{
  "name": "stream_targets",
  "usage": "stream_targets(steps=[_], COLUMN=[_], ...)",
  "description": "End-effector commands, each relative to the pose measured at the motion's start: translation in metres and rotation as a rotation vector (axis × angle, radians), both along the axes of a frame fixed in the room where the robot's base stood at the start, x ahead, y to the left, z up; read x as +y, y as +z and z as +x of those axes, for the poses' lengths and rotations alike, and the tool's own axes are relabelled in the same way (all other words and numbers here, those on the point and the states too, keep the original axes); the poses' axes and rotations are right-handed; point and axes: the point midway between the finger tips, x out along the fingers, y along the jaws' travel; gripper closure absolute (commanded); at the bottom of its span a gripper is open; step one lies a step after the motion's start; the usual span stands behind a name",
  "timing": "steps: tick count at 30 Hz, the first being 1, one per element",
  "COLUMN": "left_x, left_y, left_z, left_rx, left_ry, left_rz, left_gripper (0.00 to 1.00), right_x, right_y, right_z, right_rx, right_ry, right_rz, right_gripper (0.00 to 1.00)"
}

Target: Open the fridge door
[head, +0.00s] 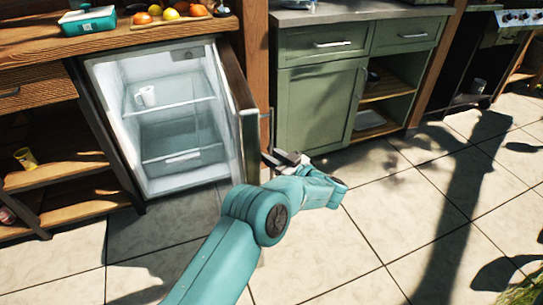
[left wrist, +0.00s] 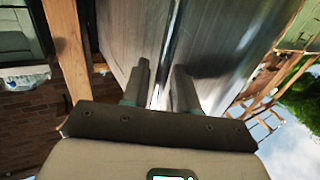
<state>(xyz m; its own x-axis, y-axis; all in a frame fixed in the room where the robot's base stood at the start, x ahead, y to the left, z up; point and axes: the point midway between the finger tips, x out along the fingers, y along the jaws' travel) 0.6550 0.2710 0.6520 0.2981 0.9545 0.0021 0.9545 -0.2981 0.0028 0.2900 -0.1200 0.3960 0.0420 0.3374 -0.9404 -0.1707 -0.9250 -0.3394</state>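The fridge (head: 178,165) stands under the wooden counter in the head view, its lit white interior exposed. Its door (head: 240,110) is swung wide open to the right, seen nearly edge-on. A slim handle (head: 267,118) sits on the door's outer face. My left gripper (head: 275,158) is beside the outer face, near the handle's lower end. In the left wrist view, its two fingers (left wrist: 163,82) are apart, with a thin bright bar running between them against the grey metal door (left wrist: 125,35). Contact with the bar cannot be made out. My right gripper is not in view.
A green cabinet (head: 318,105) stands close to the right of the door. A teal box (head: 88,20) and fruit (head: 170,13) are on the counter. The tiled floor (head: 350,225) in front is clear.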

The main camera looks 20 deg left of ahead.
Motion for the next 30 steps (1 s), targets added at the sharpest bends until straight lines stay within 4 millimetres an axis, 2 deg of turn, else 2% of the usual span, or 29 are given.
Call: stream_targets(steps=[5,8,15,21,25,30], left_x=[-0.009,-0.025,-0.086,-0.130,-0.147,-0.156], left_y=[0.000,0.001,0.002,0.001,0.000,0.000], left_z=[-0.001,-0.006,-0.025,-0.039,-0.045,-0.048], left_rx=[0.002,0.002,0.001,-0.001,0.000,0.000], left_ry=[-0.002,-0.005,-0.006,-0.003,-0.002,0.000], left_rz=[0.000,-0.002,0.000,0.001,0.000,0.000], left_gripper=[0.72,0.72,0.72,0.72,0.72,0.72], right_x=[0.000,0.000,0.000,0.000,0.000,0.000], right_y=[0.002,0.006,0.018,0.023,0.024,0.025], right_z=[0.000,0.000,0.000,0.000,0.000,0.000], right_rx=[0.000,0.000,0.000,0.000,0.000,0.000], right_ry=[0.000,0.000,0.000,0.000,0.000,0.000], right_rz=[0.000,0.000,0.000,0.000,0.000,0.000], right_gripper=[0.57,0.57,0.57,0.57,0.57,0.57])
